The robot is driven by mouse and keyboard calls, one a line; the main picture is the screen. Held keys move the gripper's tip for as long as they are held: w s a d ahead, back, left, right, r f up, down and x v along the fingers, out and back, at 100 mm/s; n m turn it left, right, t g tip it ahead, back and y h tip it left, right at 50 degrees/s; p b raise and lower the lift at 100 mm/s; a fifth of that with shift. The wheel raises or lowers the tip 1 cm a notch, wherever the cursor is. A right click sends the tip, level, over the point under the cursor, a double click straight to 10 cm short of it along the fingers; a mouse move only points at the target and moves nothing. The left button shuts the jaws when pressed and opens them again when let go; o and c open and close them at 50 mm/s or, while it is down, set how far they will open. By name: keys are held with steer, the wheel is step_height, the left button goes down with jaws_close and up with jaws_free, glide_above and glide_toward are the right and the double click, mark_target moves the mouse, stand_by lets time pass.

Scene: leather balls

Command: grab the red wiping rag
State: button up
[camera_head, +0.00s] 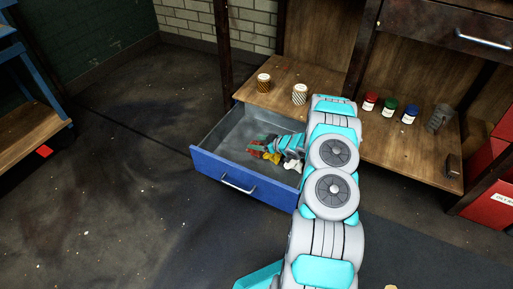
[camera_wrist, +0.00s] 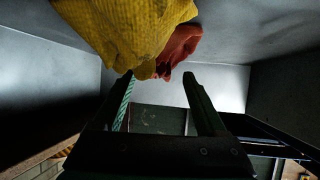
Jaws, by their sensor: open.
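The red rag (camera_wrist: 179,48) lies in the open blue-fronted drawer (camera_head: 232,177). In the wrist view it is partly hidden behind a yellow cloth (camera_wrist: 130,28). In the head view a small red patch of the rag (camera_head: 253,147) shows beside my gripper (camera_head: 264,148). My gripper (camera_wrist: 157,76) is open, reaching down into the drawer. In the wrist view its fingertips are close to the lower edges of the red rag and the yellow cloth. I cannot tell whether they touch.
A white item (camera_head: 292,165) lies in the drawer near the yellow cloth. The drawer's metal walls surround my gripper. On the wooden shelf stand two striped containers (camera_head: 299,95) and several small jars (camera_head: 389,104). A red box (camera_head: 490,195) is at the right. The floor left is mostly clear.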

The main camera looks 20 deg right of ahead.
steer(key=shift+w+a+f, duration=0.2)
steer(key=shift+w+f, duration=0.1)
steer(key=shift+w, duration=0.2)
steer(key=shift+c, duration=0.3)
jaws_close()
